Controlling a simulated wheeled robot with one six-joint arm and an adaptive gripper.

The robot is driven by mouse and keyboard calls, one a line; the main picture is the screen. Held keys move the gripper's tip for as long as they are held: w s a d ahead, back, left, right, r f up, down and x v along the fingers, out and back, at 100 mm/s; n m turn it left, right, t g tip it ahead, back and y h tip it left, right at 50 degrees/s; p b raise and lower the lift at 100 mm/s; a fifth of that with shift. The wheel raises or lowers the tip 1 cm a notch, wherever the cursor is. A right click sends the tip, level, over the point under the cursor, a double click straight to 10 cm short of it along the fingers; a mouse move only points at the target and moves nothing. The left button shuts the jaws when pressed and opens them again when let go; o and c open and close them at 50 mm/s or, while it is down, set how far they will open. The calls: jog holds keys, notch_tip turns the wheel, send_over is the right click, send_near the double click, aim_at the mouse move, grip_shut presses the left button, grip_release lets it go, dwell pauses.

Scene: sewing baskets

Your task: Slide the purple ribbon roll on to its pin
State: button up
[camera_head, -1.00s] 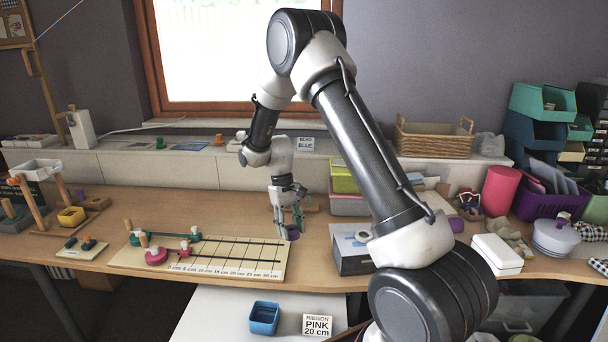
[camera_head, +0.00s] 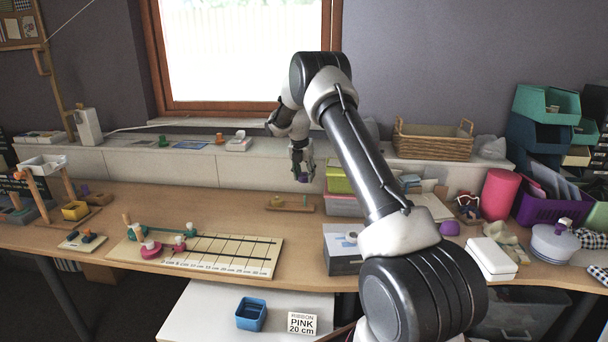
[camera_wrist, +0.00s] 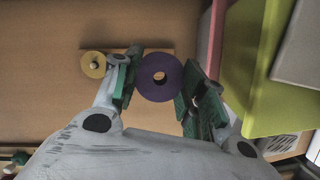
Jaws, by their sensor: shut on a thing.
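My gripper (camera_head: 302,171) is shut on the purple ribbon roll (camera_head: 304,179) and holds it in the air near the back of the table. In the wrist view the roll (camera_wrist: 146,84) sits between the green finger pads, its hole facing the camera. A small wooden stand (camera_head: 298,208) lies below it on the table, and part of this stand (camera_wrist: 152,53) shows behind the roll in the wrist view. A yellow roll (camera_wrist: 88,70) is around a pin at the stand's left end. I cannot tell whether a bare pin lines up with the purple roll's hole.
Lime and pink boxes (camera_head: 340,178) stand close to the right of my gripper. The ruled measuring board (camera_head: 228,268) with its pink roll (camera_head: 151,250) is at front left.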

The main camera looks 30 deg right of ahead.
send_over(304, 206)
jog(key=shift+f, duration=3.2)
jog(key=shift+d+f, duration=0.1)
jog(key=shift+f, duration=2.6)
jog(key=o, duration=0.9)
jog(key=v, duration=1.2)
